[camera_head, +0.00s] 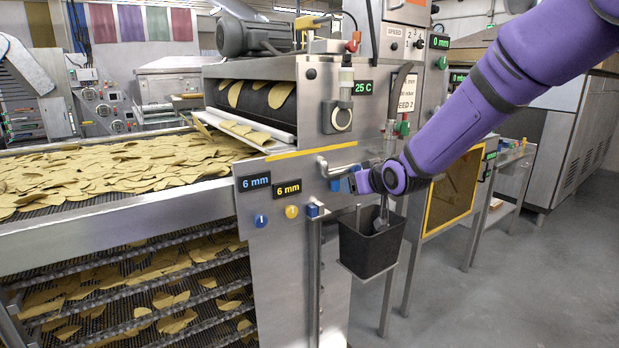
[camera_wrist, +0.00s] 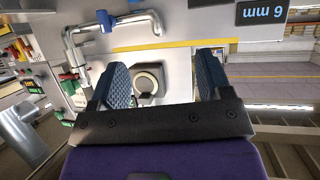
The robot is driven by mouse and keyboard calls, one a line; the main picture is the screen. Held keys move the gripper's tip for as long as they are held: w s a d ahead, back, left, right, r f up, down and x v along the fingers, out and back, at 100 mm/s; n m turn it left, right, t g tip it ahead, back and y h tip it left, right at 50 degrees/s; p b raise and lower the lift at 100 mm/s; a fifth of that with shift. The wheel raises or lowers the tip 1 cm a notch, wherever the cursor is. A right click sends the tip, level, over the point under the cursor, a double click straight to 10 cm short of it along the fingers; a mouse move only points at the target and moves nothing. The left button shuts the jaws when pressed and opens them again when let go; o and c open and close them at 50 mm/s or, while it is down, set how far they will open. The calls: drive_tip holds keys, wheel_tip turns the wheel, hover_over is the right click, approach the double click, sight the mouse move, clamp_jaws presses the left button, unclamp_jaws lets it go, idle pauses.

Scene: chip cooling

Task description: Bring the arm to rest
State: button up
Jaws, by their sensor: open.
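My purple arm reaches in from the upper right in the head view, and my gripper (camera_head: 345,182) is at the front panel of the steel machine (camera_head: 215,200). In the wrist view my gripper (camera_wrist: 162,75) shows two blue ridged fingers set well apart with nothing between them. Beyond the fingers are the steel panel and a round ring-shaped fitting (camera_wrist: 149,80). A bent steel pipe handle (camera_wrist: 110,22) with a blue part lies ahead and left of the fingers in the wrist view. I cannot tell from the head view whether a finger touches the panel.
A black bin (camera_head: 370,250) holding a tool hangs below my gripper. Yellow chips cover the conveyor (camera_head: 110,215) at left, with more on racks below. A framed yellow panel (camera_head: 450,190) stands right of the bin. The grey floor (camera_head: 530,290) at right is clear.

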drive_tip(key=s+d+r+m+g+h, duration=0.1)
drive_tip(key=s+d+r+h, duration=0.2)
drive_tip(key=s+d+r, duration=0.5)
drive_tip(key=s+d+m+g+h, duration=0.1)
drive_tip(key=s+d, duration=0.4)
drive_tip(key=s, duration=1.2)
drive_tip(key=s+d+m+g, duration=0.2)
drive_tip(key=s+d+g, duration=0.2)
drive_tip(key=s, duration=1.2)
drive_tip(key=shift+s+d+r+m+g+h, duration=0.3)
drive_tip(key=shift+s+d+m+h, duration=0.05)
drive_tip(key=shift+m+h, duration=0.05)
